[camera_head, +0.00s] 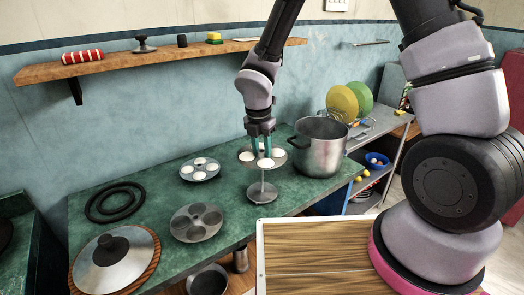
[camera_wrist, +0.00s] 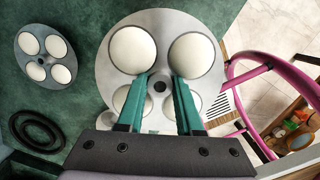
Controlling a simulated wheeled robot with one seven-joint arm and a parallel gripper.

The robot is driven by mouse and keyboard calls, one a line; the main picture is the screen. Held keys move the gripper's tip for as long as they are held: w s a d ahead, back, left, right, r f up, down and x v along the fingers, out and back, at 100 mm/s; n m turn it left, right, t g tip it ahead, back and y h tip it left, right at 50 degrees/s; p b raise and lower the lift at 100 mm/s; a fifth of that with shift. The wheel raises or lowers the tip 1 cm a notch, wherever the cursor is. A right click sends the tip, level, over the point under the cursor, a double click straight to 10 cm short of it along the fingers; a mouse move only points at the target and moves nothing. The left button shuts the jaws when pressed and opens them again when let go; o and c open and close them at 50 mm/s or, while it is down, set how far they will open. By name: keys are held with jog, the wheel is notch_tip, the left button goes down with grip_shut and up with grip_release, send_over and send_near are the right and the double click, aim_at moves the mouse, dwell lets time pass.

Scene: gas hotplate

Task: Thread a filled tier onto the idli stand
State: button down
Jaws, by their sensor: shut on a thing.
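A round grey tier with several white idlis in its cups (camera_wrist: 158,32) is held by my gripper (camera_wrist: 160,82). The teal fingers are shut at its middle, by a dark round centre. In the head view my gripper (camera_head: 263,150) and the tier (camera_head: 254,165) are over the idli stand (camera_head: 262,190), a round base with a thin upright rod. The tier looks roughly level, well above the base. Whether the rod passes into its centre I cannot tell. Another filled tier (camera_head: 187,175) lies on the counter to the left. An empty tier (camera_head: 196,237) lies in front of it.
A big steel pot (camera_head: 325,158) stands close to the right of the held tier. Black rings (camera_head: 115,202) and a lid (camera_head: 92,268) lie at the counter's left. A wooden shelf (camera_head: 165,62) is on the wall. Bare green counter (camera_head: 150,180) shows between the things.

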aim_at(261, 152)
jog(key=shift+f, duration=3.6)
jog(key=shift+c, duration=2.4)
grip_release()
jog(key=r, duration=0.7)
jog(key=s+r, duration=0.1)
jog(key=r, duration=0.2)
jog(key=shift+a+r, duration=0.35)
jog(key=shift+r, duration=0.05)
